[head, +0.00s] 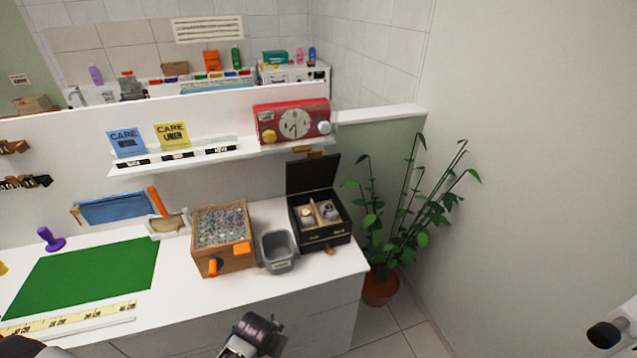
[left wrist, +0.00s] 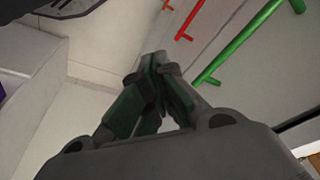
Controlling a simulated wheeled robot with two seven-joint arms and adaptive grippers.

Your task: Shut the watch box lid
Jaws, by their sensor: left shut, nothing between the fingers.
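The black watch box (head: 318,232) stands on the right end of the white counter. Its lid (head: 313,175) stands up open at the back. Watches on pale cushions (head: 318,212) show inside, and a small brown tab sits at the box's front. My left gripper (left wrist: 160,75) shows in the left wrist view, its fingers shut and empty. Drawer fronts with red and green bar handles show beyond the fingers. The watch box is not in that view. In the head view only parts of my arms show at the bottom and right edges; my right gripper is not seen.
A grey bin (head: 278,252) stands just left of the watch box, beside a wooden box (head: 222,240). A potted plant (head: 381,285) stands close on the right. A green mat (head: 85,277) lies left.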

